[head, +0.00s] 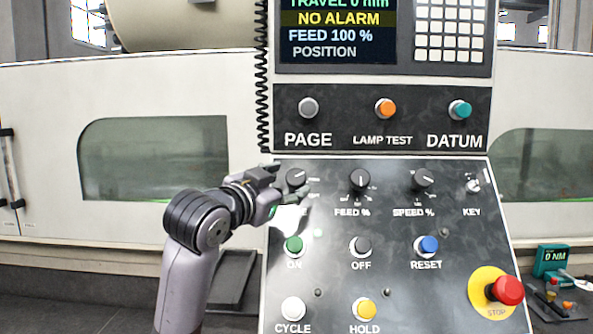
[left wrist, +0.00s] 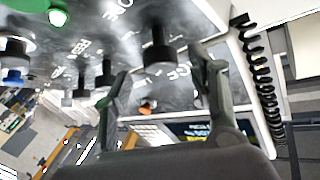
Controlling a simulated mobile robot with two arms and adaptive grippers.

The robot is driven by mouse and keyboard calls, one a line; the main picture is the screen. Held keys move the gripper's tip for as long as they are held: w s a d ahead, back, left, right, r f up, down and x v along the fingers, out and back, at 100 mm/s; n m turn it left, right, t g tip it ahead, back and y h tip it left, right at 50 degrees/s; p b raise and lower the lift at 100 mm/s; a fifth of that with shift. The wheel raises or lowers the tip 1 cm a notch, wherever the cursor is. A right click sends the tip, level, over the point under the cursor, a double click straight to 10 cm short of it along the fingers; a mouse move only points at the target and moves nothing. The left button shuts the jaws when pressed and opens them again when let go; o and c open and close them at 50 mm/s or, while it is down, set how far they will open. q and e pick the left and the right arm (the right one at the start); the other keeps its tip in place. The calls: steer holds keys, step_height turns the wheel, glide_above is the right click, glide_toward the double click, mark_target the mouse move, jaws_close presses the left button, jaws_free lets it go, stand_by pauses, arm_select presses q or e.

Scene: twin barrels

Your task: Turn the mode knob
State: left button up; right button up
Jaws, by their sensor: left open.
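The mode knob (head: 297,178) is a black round knob at the upper left of the sloped control panel. Its label is mostly hidden behind my left gripper. My left gripper (head: 281,184) is open and reaches the knob from the left. In the left wrist view, the mode knob (left wrist: 158,52) stands between the two spread fingers of the gripper (left wrist: 160,72), with a gap on each side. I cannot tell how far the fingertips reach down beside it. My right gripper is not in view.
The feed knob (head: 360,180) and speed knob (head: 423,180) sit to the right. The green ON button (head: 293,245) is just below my gripper. A red stop button (head: 508,290) is at lower right. A coiled black cable (head: 262,80) hangs along the panel's left edge.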

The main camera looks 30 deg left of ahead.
mark_target(294, 179)
arm_select(q)
steer(key=w, duration=0.1)
steer(key=w+p, duration=0.1)
steer(key=shift+w+a+r, duration=0.1)
steer(key=shift+w+r, duration=0.1)
steer(key=shift+w, duration=0.1)
steer(key=shift+w+a+f, duration=0.1)
steer(key=shift+w, duration=0.8)
steer(key=c, duration=1.1)
steer(key=shift+c, duration=0.2)
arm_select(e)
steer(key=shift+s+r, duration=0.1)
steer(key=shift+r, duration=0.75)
